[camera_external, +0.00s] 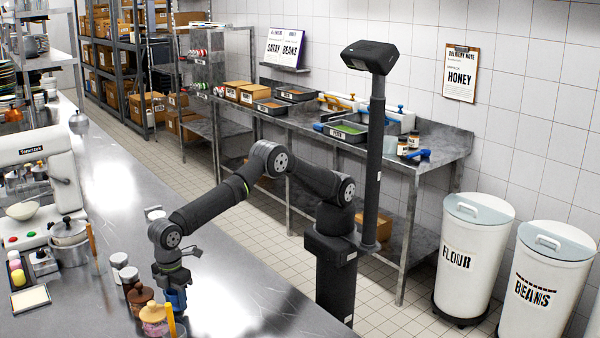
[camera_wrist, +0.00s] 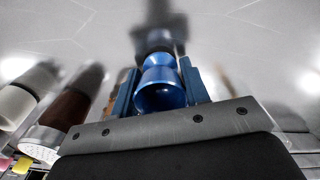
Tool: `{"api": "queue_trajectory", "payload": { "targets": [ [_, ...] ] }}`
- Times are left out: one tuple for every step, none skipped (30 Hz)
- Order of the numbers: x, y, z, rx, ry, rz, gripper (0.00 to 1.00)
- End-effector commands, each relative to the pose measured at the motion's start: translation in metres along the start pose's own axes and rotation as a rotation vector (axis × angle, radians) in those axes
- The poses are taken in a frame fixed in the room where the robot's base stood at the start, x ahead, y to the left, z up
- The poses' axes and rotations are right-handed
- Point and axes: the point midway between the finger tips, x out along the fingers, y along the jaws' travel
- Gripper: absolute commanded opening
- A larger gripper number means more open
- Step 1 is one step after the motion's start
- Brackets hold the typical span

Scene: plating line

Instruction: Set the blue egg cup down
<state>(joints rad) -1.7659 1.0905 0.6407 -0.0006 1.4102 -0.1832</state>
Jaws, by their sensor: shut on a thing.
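The blue egg cup (camera_wrist: 160,82) is a shiny metallic blue, narrow-waisted piece. In the wrist view it sits between the two blue fingers of my gripper (camera_wrist: 157,88), which is shut on it. In the external view my gripper (camera_external: 175,290) points down at the near part of the steel counter, and a blue patch shows at its tip. There the cup and the fingers are hard to tell apart. I cannot tell whether the cup touches the counter.
Shakers (camera_external: 129,277) with pale lids, a brown jar (camera_external: 140,297) and a pink-topped jar (camera_external: 154,316) stand close on the left of my gripper. A pot (camera_external: 70,245) and a white mixer (camera_external: 40,170) are further left. The counter (camera_external: 232,295) to the right is clear.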

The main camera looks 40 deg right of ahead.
Motion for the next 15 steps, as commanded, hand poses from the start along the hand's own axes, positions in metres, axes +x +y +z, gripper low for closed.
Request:
{"api": "queue_trajectory", "payload": {
  "targets": [
    [0.0055,0.0001,0.0003,0.0,-0.001,0.0,0.19],
    [0.0067,0.0002,0.0003,0.0,-0.001,0.0,0.19],
    [0.0069,0.0002,0.0002,0.0,0.0,0.0,0.19],
    [0.0066,0.0002,0.0002,0.0,0.0,0.0,0.19],
    [0.0064,0.0003,0.0002,0.0,0.0,0.0,0.19],
    [0.0063,0.0003,0.0002,0.0,0.0,0.0,0.19],
    [0.0063,0.0003,0.0002,0.0,0.0,0.0,0.19],
    [0.0063,0.0003,0.0002,0.0,0.0,0.0,0.19],
    [0.0068,0.0003,0.0002,0.0,0.0,0.0,0.19],
    [0.0075,0.0003,0.0003,0.0,0.0,0.0,0.19],
    [0.0085,0.0003,0.0003,0.0,0.0,0.0,0.19],
    [0.0098,0.0003,0.0003,0.0,-0.001,0.0,0.19],
    [0.0097,0.0003,0.0003,0.0,0.0,0.0,0.46],
    [0.0095,0.0003,0.0002,0.0,0.0,0.0,0.52],
    [0.0095,0.0003,0.0002,0.0,0.0,0.0,0.59]
  ]
}}
